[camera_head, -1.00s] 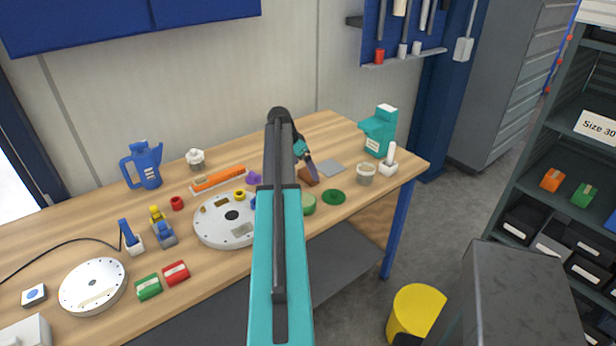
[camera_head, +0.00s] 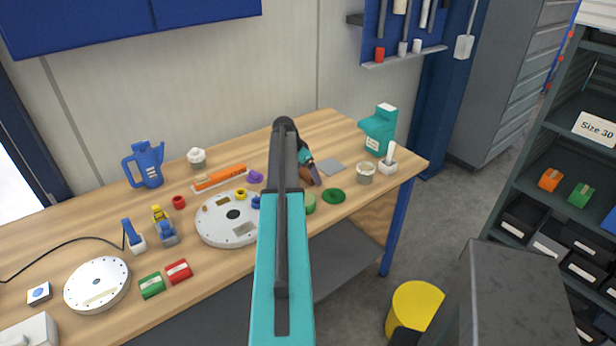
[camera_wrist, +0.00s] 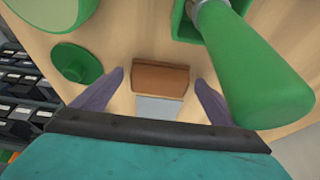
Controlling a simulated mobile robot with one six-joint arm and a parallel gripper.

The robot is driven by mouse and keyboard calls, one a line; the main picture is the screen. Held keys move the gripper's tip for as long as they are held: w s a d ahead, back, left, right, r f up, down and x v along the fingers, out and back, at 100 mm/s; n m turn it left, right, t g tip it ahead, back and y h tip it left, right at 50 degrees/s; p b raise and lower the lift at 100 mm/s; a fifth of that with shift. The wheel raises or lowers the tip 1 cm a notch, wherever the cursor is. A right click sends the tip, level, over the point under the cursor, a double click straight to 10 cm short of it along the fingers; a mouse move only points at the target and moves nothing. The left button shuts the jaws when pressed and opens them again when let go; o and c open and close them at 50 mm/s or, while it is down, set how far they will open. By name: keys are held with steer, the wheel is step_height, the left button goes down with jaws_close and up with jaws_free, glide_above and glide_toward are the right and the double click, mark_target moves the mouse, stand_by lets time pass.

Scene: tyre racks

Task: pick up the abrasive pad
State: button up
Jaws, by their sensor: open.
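The abrasive pad, which I take to be the small brown block (camera_wrist: 160,79), lies on the wooden bench. In the head view the pad (camera_head: 305,174) is partly hidden by my arm and gripper. My gripper (camera_wrist: 159,77) is open, with its two purple-grey fingers apart, one on each side of the pad in the wrist view. The pad shows between the fingertips with wood visible on both sides. I cannot tell how high the fingertips are above the bench. In the head view my gripper (camera_head: 315,178) is mostly hidden behind the arm.
A thin grey square (camera_head: 331,167) lies beside the pad. A green disc (camera_wrist: 75,62) and a green cylinder (camera_head: 308,203) are close by.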

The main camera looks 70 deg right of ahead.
mark_target(307, 172)
steer(key=shift+c, duration=0.4)
steer(key=c, duration=1.1)
step_height(307, 172, up, 10)
steer(key=b, duration=0.3)
